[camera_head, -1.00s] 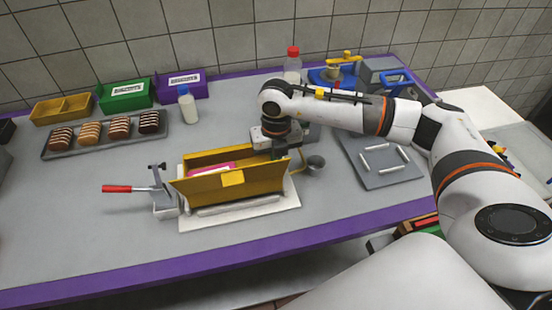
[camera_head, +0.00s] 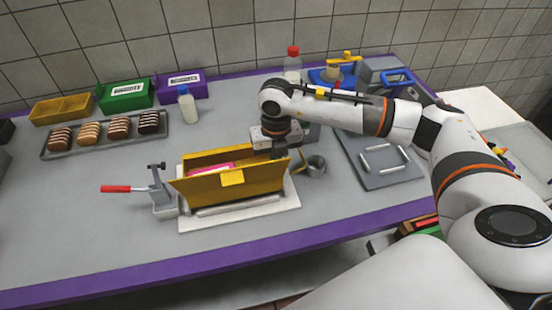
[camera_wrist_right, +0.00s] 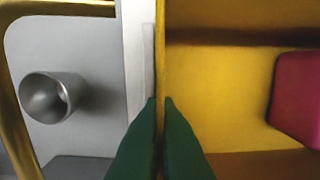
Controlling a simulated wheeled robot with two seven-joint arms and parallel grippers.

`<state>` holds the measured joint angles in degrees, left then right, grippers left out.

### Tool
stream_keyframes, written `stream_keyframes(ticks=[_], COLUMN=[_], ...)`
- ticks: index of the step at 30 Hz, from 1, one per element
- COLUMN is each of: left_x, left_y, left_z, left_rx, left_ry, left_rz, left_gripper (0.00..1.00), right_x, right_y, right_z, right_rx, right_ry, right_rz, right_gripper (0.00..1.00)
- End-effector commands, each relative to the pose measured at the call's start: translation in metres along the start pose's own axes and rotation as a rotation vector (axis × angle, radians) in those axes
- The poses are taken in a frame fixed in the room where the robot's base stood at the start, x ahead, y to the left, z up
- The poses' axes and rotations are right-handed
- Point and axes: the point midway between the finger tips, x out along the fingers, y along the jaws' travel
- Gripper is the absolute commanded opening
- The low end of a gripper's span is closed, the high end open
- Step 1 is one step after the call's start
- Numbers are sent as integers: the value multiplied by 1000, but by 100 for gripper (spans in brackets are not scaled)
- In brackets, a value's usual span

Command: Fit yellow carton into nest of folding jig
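The yellow carton (camera_head: 215,188) stands open-topped on the pale base plate of the folding jig (camera_head: 284,212), with a front panel leaning outward. A pink thing (camera_head: 212,169) lies inside it and also shows in the right wrist view (camera_wrist_right: 298,100). My right gripper (camera_wrist_right: 160,105) is at the carton's right end. Its green fingertips are closed on either side of the carton's thin upright wall (camera_wrist_right: 160,50). How the carton's underside sits in the nest is hidden. My left gripper is not in view.
A red-handled clamp (camera_head: 125,189) stands left of the carton. A metal cup (camera_head: 317,166) is close on the right, near a bent yellow rod. A grey plate with handles (camera_head: 370,177) lies farther right. The front left of the table is clear.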

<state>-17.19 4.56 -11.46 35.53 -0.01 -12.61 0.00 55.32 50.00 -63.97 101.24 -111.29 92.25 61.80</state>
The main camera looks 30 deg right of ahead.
Motion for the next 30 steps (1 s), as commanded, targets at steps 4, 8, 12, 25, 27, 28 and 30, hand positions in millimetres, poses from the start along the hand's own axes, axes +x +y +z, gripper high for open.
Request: stream_keyframes(ticks=[4, 8, 12, 25, 27, 28, 30], left_x=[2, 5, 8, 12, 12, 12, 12], left_y=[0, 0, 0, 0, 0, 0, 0], left_z=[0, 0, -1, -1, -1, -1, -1], left_rx=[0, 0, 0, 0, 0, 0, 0], left_ry=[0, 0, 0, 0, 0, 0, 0], left_rz=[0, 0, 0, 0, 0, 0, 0], left_gripper=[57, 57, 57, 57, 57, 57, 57], right_x=[2, 5, 9, 15, 15, 15, 15], right_y=[0, 0, 0, 0, 0, 0, 0], right_z=[0, 0, 0, 0, 0, 0, 0], right_rx=[0, 0, 0, 0, 0, 0, 0], right_ry=[1, 1, 1, 1, 1, 0, 0], right_rz=[-1, -1, -1, -1, -1, 0, 0], right_gripper=[0, 0, 0, 23, 28, 28, 28])
